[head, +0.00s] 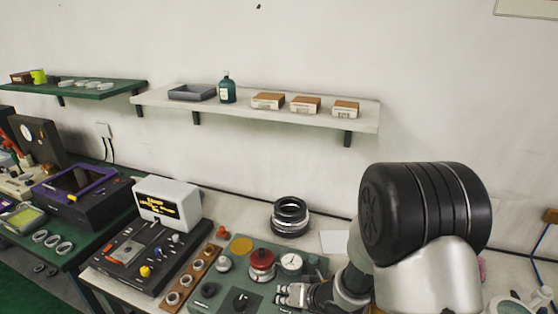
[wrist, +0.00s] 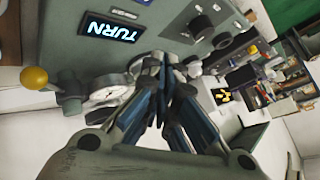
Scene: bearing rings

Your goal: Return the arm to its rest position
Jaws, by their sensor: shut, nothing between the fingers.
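My gripper (head: 283,295) is low in the front middle of the head view, beside a green device (head: 312,266) with a red knob (head: 261,264) and a white dial gauge (head: 291,262). In the wrist view my gripper (wrist: 168,62) has its fingertips together and holds nothing. The device panel there has a lit display reading TURN (wrist: 112,31). I cannot tell whether the fingers touch the device. A dark stack of rings (head: 290,213) stands on the bench behind the device.
A wooden holder with several rings (head: 195,275) lies left of the device, beside a black unit with a small screen (head: 167,204). A wall shelf (head: 360,119) holds a grey tray, a bottle and boxes. A white sheet (head: 335,242) lies on clear bench right of the ring stack.

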